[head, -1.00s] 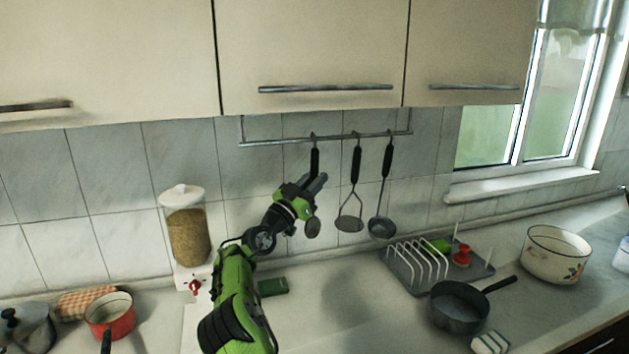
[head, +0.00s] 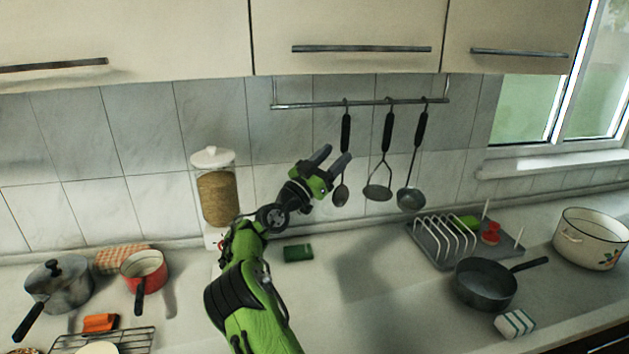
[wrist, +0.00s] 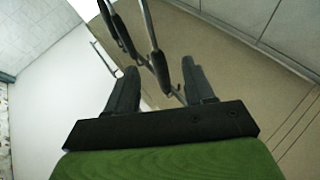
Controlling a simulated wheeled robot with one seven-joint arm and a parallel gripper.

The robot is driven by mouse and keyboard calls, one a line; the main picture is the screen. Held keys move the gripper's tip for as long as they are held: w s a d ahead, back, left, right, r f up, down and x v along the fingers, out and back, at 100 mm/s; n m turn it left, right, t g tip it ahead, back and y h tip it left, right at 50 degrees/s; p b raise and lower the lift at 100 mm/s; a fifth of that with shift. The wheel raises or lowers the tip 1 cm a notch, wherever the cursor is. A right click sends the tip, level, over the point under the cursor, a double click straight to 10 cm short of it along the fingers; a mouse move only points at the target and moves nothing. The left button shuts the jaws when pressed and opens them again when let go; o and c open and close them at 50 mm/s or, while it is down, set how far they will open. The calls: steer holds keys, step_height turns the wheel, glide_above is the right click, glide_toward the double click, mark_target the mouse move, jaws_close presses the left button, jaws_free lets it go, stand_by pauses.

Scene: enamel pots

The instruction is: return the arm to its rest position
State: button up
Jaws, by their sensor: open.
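My gripper (head: 331,158) is raised above the counter in the head view, in front of the tiled wall and just left of the hanging utensils. Its two dark fingers are apart with nothing between them, and they point up and to the right. In the wrist view my gripper (wrist: 162,90) also shows open, with the utensil handles (wrist: 150,45) beyond the fingers. The nearest utensil, a spoon (head: 341,192), hangs close behind the fingers; I cannot tell the exact gap.
A rail (head: 365,103) holds the utensils under the cupboards. A grain dispenser (head: 218,195) stands left of my arm. A dark saucepan (head: 487,284) and dish rack (head: 440,247) are right, an enamel pot (head: 590,240) far right. A red pan (head: 143,270) and grey pot (head: 58,285) are left.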

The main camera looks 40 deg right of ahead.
steer(key=b+v, duration=0.1)
steer(key=v, duration=1)
steer(key=shift+b, duration=0.4)
steer(key=shift+s, duration=0.1)
steer(key=s+d+f+n+t+y, duration=0.1)
steer(key=s+d+f+n+y, duration=0.15)
steer(key=s+f+y, duration=0.4)
steer(key=s+a+f+n+t+y, duration=0.1)
steer(key=s+a+f+n+y, duration=0.1)
steer(key=s+a+n+y, duration=0.6)
steer(key=s+a+f+n+t+y, duration=0.2)
steer(key=s+a+n+y, duration=0.5)
steer(key=s+a, duration=0.8)
steer(key=a+f+y, duration=0.1)
steer(key=a, duration=0.5)
steer(key=shift+s+a+n, duration=0.2)
steer(key=shift+a+n, duration=0.15)
